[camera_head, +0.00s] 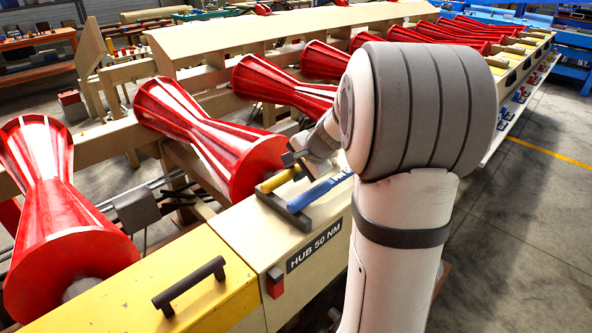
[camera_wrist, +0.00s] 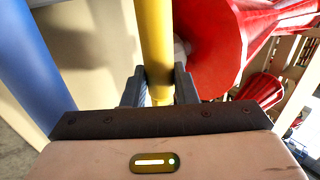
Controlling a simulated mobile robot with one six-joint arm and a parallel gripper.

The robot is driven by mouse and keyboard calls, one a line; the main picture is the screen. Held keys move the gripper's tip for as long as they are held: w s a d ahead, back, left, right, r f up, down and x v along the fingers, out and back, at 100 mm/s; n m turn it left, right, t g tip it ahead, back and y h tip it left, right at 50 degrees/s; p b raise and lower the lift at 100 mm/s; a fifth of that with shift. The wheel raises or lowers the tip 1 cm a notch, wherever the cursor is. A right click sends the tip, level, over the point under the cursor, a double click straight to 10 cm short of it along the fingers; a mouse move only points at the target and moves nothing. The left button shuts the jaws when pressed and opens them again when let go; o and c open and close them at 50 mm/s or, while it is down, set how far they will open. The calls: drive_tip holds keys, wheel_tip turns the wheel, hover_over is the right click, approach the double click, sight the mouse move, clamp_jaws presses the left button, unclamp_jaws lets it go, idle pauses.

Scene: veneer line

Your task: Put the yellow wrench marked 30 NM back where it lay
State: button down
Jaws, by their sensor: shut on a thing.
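My gripper (camera_head: 293,164) is shut on the yellow wrench (camera_head: 277,181), over the cream bench top beside the red rollers. In the wrist view the yellow shaft (camera_wrist: 155,45) runs between the two dark fingers (camera_wrist: 159,92). A blue wrench (camera_head: 322,192) lies beside it to the right in the head view; it shows at the left of the wrist view (camera_wrist: 32,70). A dark holder bar (camera_head: 285,208) is at the near ends of both wrenches. I cannot tell whether the yellow one touches it. No 30 NM marking is readable on it.
A label plate reading HUB 50 NM (camera_head: 314,245) is on the bench front, with a red block (camera_head: 275,281) beside it. A yellow cover with a dark handle (camera_head: 189,285) is at the near left. Large red rollers (camera_head: 210,130) stand close behind the gripper.

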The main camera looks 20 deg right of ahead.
drive_tip(key=shift+r, duration=0.1)
drive_tip(key=c, duration=1.1)
unclamp_jaws()
drive_tip(key=shift+r+p, duration=3.1)
drive_tip(key=shift+r, duration=0.9)
drive_tip(key=shift+s+a, duration=0.1)
